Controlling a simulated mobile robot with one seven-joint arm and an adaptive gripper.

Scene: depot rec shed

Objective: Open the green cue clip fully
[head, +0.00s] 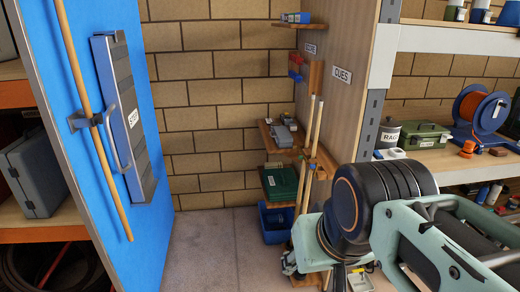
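Two wooden cues (313,125) stand upright against the wooden side panel of the cue bay, beside the CUES sign (342,74). Small fittings (307,156) hold them about mid-height, but they are too small to tell which is the green clip or whether it is shut. My arm comes in from the right and covers the lower part of the bay. A dark part at its far end, seemingly my gripper (289,264), shows low by the cue butts. It is mostly hidden behind the wrist, and I cannot see its fingers clearly.
A blue door (160,150) stands open at left, with a cue (85,110) in a dark clip and a handle. Small shelves hold a green case (280,183) above a blue bin (275,226). Loaded shelving (450,165) stands at right. Floor (205,250) between is clear.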

